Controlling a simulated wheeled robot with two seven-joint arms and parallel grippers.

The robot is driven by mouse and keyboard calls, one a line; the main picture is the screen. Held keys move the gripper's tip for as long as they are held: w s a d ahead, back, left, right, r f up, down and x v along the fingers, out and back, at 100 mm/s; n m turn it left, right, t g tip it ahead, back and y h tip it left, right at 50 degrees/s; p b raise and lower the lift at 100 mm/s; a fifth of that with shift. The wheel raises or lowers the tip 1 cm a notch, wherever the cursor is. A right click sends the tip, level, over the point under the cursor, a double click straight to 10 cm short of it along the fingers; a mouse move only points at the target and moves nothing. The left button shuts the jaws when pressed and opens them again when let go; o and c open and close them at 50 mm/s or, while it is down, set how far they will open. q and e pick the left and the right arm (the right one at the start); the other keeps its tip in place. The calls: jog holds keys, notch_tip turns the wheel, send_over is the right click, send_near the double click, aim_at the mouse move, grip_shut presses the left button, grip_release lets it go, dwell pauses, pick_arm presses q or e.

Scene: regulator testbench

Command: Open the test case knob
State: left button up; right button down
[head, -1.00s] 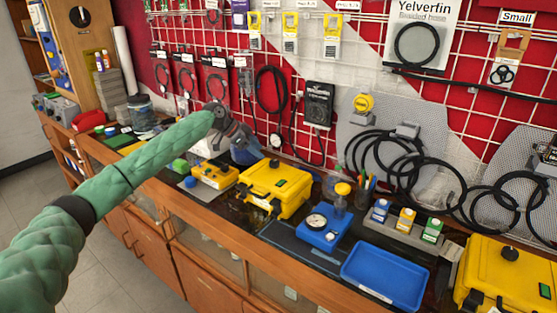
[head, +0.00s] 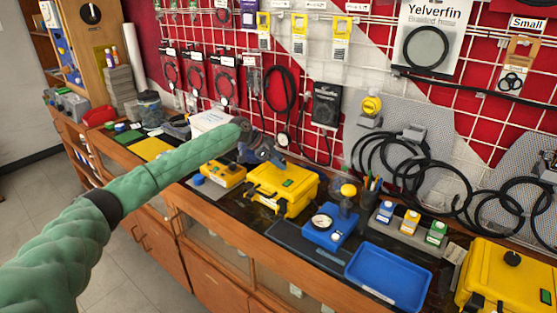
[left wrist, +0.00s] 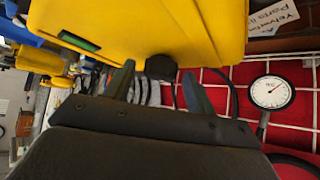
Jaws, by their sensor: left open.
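The yellow test case (head: 283,192) stands on the bench in the middle, with a green label on its lid. In the left wrist view the case (left wrist: 150,25) fills the upper part, and its black knob (left wrist: 160,67) shows between my open fingertips. My left gripper (head: 278,165) is at the back edge of the lid in the head view and hides the knob there. In the left wrist view the gripper (left wrist: 160,88) is open, its fingers on either side of the knob; I cannot tell whether they touch it. My right gripper is not in view.
A smaller yellow box (head: 222,174) stands left of the case. A blue gauge unit (head: 328,230) and a blue tray (head: 388,277) lie to its right. Another yellow case (head: 510,285) with a black knob is at the far right. Hoses hang on the red wall behind.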

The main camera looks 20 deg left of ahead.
pick_arm(q)
jog(key=shift+c, duration=0.3)
jog(key=c, duration=0.9)
jog(key=shift+c, duration=0.2)
